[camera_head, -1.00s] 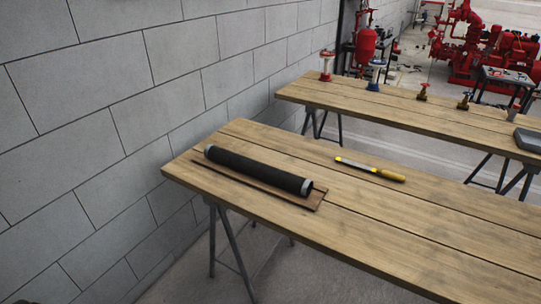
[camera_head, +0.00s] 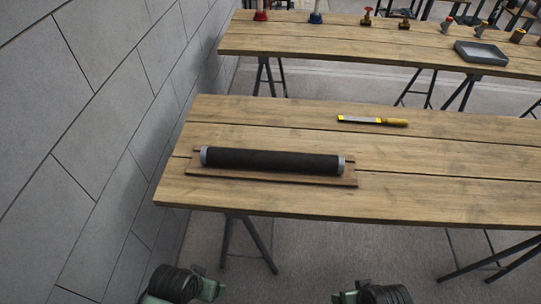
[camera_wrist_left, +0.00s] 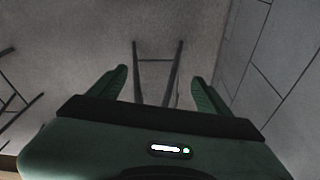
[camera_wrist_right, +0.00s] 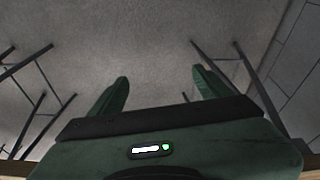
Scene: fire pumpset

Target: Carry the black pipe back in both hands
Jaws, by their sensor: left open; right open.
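The black pipe (camera_head: 272,161) lies on its side on a thin wooden board (camera_head: 270,180) on the near wooden table. It has a grey band at each end and runs left to right. My left gripper (camera_wrist_left: 160,85) is open and empty, with the floor and table legs behind its fingers. My right gripper (camera_wrist_right: 160,85) is also open and empty over the floor. In the head view only parts of my two arms show at the bottom edge, in front of the table and apart from the pipe. The pipe shows in neither wrist view.
A yellow-handled tool (camera_head: 373,121) lies on the near table (camera_head: 430,160), behind and right of the pipe. A grey block wall (camera_head: 80,130) runs along the left. A second table (camera_head: 350,46) behind holds valves and a grey tray (camera_head: 481,52).

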